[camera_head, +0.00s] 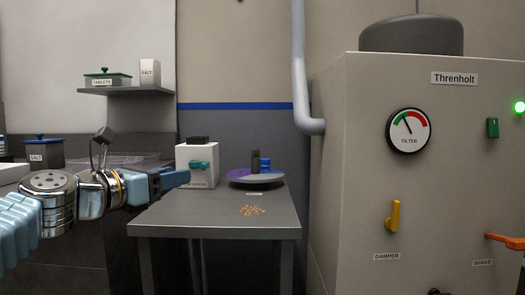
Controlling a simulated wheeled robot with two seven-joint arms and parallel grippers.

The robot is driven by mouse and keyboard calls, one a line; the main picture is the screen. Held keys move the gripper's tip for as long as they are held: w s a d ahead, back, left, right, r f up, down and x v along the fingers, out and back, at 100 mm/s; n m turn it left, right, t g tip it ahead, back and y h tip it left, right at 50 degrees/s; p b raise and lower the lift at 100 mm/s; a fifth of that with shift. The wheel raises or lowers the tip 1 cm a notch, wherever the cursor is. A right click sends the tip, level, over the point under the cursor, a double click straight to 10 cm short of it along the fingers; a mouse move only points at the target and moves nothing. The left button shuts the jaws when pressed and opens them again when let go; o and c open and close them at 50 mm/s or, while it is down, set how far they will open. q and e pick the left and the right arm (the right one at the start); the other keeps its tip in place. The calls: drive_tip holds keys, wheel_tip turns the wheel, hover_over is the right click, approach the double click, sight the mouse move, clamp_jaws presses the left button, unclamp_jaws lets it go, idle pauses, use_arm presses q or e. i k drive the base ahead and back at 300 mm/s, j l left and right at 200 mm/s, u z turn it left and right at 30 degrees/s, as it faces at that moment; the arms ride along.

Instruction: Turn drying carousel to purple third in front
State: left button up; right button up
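The drying carousel (240,175) is a low round disc on the grey table. My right gripper is out of view.
A white box with a green knob (199,166) stands left of the carousel, behind my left gripper. Orange crumbs (252,210) lie on the table (190,218) in front. The Threnholt cabinet (350,170) rises to the right. The front of the table is otherwise clear.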

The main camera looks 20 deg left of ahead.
sight(254, 175)
drive_tip(key=i, duration=1.15)
